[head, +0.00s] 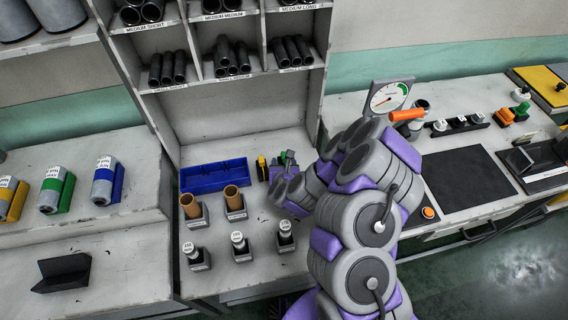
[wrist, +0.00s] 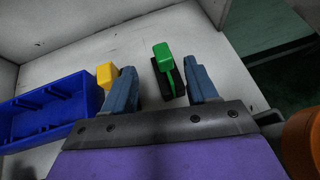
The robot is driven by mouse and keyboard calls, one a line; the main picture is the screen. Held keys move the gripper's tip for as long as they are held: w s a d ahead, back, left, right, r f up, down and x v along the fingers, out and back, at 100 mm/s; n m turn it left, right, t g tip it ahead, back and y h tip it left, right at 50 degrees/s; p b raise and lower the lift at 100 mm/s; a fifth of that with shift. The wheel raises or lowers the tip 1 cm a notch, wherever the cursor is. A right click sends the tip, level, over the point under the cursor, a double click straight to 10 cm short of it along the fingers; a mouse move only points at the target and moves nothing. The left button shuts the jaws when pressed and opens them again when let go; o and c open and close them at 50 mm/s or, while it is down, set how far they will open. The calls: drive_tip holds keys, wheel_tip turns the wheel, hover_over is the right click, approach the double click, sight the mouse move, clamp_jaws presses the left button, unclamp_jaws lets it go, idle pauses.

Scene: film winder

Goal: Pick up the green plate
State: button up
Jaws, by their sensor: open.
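The green plate (wrist: 162,56) shows in the wrist view as a small piece with a bright green top end and a dark lower part. It stands on the pale bench, between my two fingers and closer to the right one. My gripper (wrist: 161,80) is open, with one blue-grey finger on each side of the plate; I cannot tell whether either finger touches it. In the head view the green plate (head: 290,155) is small and partly hidden by my gripper (head: 280,170). A yellow piece (wrist: 106,74) stands just left of my left finger.
A blue bin (head: 213,176) lies left of my gripper. Orange-brown tubes (head: 190,206) and several white-capped holders stand in front on the bench. A shelf of dark tubes (head: 168,68) rises behind. A dial gauge (head: 388,97) stands at the right.

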sight(284, 159)
drive_tip(key=shift+b+x, duration=0.6)
drive_tip(key=shift+x, duration=1.9)
drive_tip(key=shift+s+d+f, duration=0.1)
drive_tip(key=shift+d+f, duration=0.05)
clamp_jaws()
